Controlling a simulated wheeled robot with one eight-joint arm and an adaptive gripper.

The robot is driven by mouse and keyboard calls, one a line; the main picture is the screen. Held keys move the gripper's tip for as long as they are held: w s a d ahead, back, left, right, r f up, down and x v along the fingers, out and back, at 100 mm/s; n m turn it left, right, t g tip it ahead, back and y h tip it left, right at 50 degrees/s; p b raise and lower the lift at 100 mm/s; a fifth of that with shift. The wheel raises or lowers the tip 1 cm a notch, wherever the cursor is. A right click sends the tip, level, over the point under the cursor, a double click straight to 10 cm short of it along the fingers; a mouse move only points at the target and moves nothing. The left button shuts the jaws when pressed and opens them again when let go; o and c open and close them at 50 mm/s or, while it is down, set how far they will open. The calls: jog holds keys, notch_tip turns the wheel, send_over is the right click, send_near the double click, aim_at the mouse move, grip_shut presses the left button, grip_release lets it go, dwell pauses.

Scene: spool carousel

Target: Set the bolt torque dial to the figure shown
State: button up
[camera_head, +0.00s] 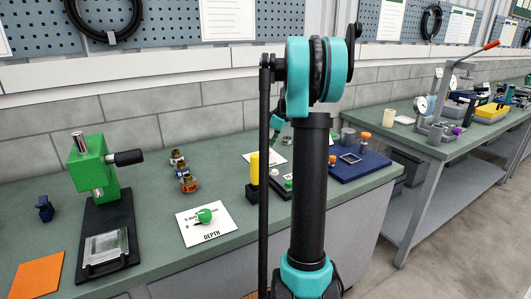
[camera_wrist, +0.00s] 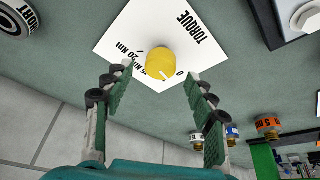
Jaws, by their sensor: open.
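The torque dial is a yellow round knob (camera_wrist: 160,61) on a white card (camera_wrist: 123,41) in the wrist view. The card reads "TORQUE" and has a 0 and figures in Nm, one of them 20 Nm; the knob and the angle hide part of the scale. A pale pointer mark shows on the knob's lower edge, but its exact reading is unclear. My gripper (camera_wrist: 158,74) is open, with one fingertip on each side of the knob and visible gaps between.
A "DEPTH" card (camera_head: 211,236) with a green knob (camera_head: 204,216) lies on the green bench. A green press (camera_head: 93,165) stands to its left, several small ringed fittings (camera_head: 188,183) behind it. A blue tray (camera_head: 372,166) sits at right. An orange mat (camera_head: 38,275) lies front left.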

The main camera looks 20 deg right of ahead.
jog(key=shift+x, duration=2.05)
jog(key=c, duration=1.1)
jog(key=shift+c, duration=0.2)
